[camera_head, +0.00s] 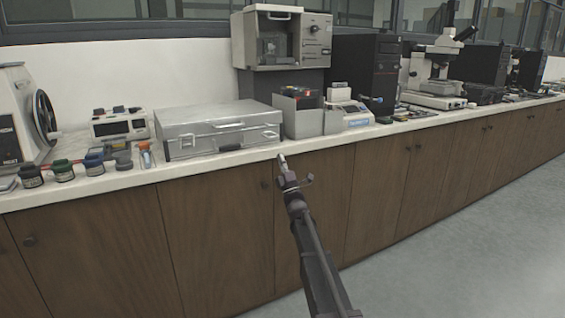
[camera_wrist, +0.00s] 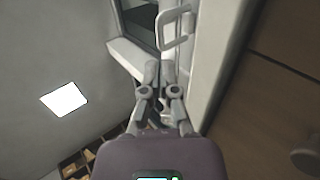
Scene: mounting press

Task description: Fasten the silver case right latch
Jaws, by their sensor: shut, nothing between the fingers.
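The silver case (camera_head: 222,124) lies with its lid down on the counter in the head view. Its handle (camera_head: 229,147) is in the middle of the front, and a latch (camera_head: 187,142) shows left of it. The right latch (camera_head: 270,134) is small near the right front end; its position cannot be read. My gripper (camera_head: 283,158) is just below and right of that end, in front of the counter edge. In the wrist view my gripper (camera_wrist: 160,70) is shut and empty, below a pale loop-shaped part (camera_wrist: 176,28) that I cannot identify surely.
A grey open bin (camera_head: 302,118) stands close right of the case. A small orange-topped item (camera_head: 145,155) and several dark-capped jars are at the left. The counter's front edge (camera_head: 215,158) is a narrow free strip. The floor (camera_head: 480,240) in front is clear.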

